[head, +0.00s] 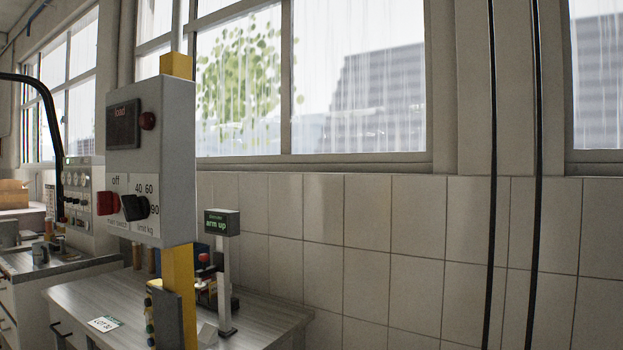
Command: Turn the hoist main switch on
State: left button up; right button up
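A grey control box (178,150) is mounted on a yellow post (179,282) at the left of the head view. On its lower left face is a red switch handle (108,203), with "off" printed above it and a small, hard-to-read label below. The handle lies roughly sideways. To its right is a black knob (134,208) with 40, 60 and 90 around it and "limit kg" below. Above are a dark display (123,125) marked "load" and a dark red lamp (147,121). Neither of my grippers shows in the head view.
A workbench (262,318) stands behind the post with a small "arm up" sign (222,223) and a "LOT" card (104,323). A panel with several knobs (82,195) stands at the far left. Two dark vertical lines (537,180) run at the right before a tiled wall.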

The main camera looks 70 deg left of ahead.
aim_at(108, 202)
jog(key=u, duration=2.95)
